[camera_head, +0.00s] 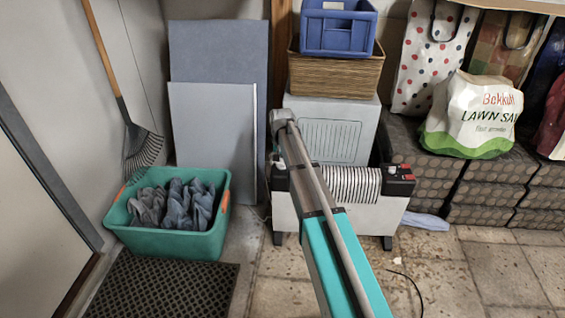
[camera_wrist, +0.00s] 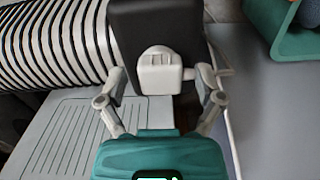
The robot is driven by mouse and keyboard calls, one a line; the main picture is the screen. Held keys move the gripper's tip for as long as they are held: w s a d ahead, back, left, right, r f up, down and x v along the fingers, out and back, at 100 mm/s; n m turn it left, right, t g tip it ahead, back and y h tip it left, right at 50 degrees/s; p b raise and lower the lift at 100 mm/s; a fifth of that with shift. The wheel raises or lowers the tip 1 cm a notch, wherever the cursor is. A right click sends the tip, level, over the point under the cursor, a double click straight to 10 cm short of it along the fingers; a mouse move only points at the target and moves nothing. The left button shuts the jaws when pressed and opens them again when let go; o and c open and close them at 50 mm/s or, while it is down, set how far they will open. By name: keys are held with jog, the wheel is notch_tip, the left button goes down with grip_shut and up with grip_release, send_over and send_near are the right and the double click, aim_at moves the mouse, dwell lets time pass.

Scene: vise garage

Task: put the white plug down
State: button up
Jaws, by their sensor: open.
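The white plug (camera_wrist: 162,72) shows in the wrist view against a black end block (camera_wrist: 155,30) of a white unit with a ribbed white coil. My gripper (camera_wrist: 162,78) is open, with one finger on each side of the plug. I cannot tell exactly what bears the plug's weight.
A teal bin (camera_head: 165,241) with grey cloths stands left of the unit. Grey panels (camera_head: 212,130) lean behind it. A wicker basket (camera_head: 335,75) with a blue crate (camera_head: 338,30) sits on a white box. A lawn sand bag (camera_head: 470,115) rests on stacked blocks at right. Floor in front right is mostly clear.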

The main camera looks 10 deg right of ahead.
jog(key=shift+r, duration=0.1)
notch_tip(320, 180, up, 12)
jog(key=p, duration=1.2)
dwell(0.8)
jog(key=s+n, duration=0.3)
jog(key=s, duration=2.6)
jog(key=shift+d+n, duration=0.2)
jog(key=shift+n, duration=0.1)
jog(key=shift+r, duration=0.1)
notch_tip(320, 180, up, 38)
jog(key=p, duration=3.8)
jog(key=shift+r+p, duration=0.15)
jog(key=shift+p, duration=0.25)
